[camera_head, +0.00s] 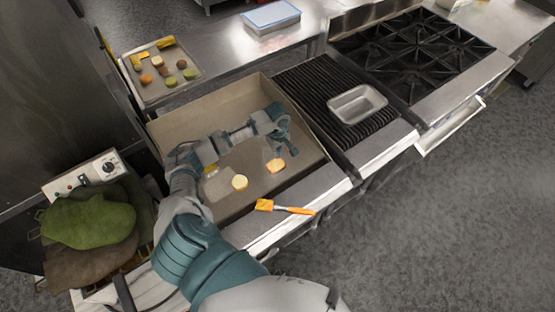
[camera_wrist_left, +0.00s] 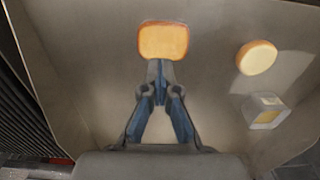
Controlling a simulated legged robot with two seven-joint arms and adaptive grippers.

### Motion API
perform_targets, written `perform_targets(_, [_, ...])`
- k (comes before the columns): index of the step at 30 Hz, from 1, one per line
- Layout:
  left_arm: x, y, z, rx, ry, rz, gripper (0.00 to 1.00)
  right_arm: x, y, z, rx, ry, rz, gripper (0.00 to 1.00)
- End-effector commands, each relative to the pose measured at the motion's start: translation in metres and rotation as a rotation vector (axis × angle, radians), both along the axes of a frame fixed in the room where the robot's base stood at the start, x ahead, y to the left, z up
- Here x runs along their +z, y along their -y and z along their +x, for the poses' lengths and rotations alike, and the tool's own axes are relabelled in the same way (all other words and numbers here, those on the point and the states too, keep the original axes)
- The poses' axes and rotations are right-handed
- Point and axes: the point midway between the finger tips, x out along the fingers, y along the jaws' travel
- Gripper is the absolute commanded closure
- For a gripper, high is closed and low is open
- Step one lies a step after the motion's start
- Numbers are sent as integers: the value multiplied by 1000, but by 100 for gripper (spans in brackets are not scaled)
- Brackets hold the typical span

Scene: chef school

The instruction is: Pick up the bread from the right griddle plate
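A squarish golden bread piece (camera_head: 276,165) lies flat on the griddle plate (camera_head: 245,165). In the left wrist view the bread (camera_wrist_left: 163,41) lies just beyond my fingertips. A rounder pale yellow piece (camera_head: 240,182) lies to its left in the head view and shows at the right of the wrist view (camera_wrist_left: 257,57). My left gripper (camera_head: 280,146) reaches over the plate, its fingers pointing down close to the squarish bread. In the wrist view its fingertips (camera_wrist_left: 159,72) are together with nothing seen between them. Whether they touch the bread is unclear. My right gripper is not in view.
An orange-handled brush (camera_head: 285,208) lies on the griddle's front ledge. A small metal box (camera_wrist_left: 265,110) stands near the round piece. Raised walls surround the plate. A ribbed grill with a metal pan (camera_head: 357,104) is to the right; a food tray (camera_head: 161,72) is behind left.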

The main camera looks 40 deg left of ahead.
Motion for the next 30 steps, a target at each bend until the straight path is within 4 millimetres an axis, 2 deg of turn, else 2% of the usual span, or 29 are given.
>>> perform_targets(4, [11,1,0,0,1,2,100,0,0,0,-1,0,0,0])
perform_targets(11, [12,1,0,0,1,1,100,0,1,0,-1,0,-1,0])
perform_targets(21, [11,0,1,-1,2,-2,20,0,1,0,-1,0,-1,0])
perform_targets(30, [12,1,1,-1,3,-1,20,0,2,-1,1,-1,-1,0])
